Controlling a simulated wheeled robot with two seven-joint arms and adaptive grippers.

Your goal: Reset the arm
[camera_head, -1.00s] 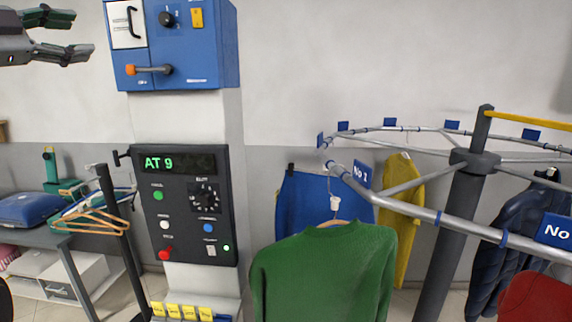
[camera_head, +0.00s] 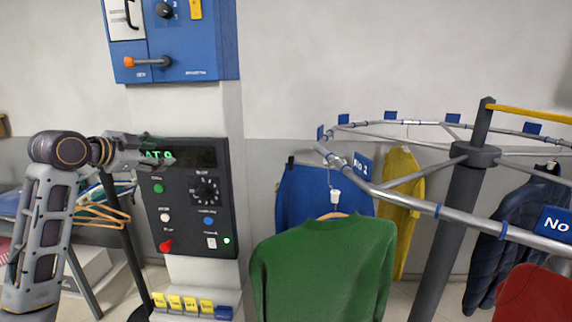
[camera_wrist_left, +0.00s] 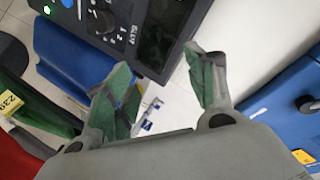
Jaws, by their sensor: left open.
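The control panel (camera_wrist_left: 125,20) shows past the fingertips at the top of that view. I cannot tell whether the gripper touches the panel. My right gripper is not in view.
A round garment rail (camera_head: 420,205) carries a green sweater (camera_head: 325,268), a blue garment (camera_head: 300,195), a yellow garment (camera_head: 402,220) and a dark jacket (camera_head: 515,225). A blue box (camera_head: 185,55) with an orange-tipped lever hangs above the panel. Orange hangers (camera_head: 100,215) hang at the left.

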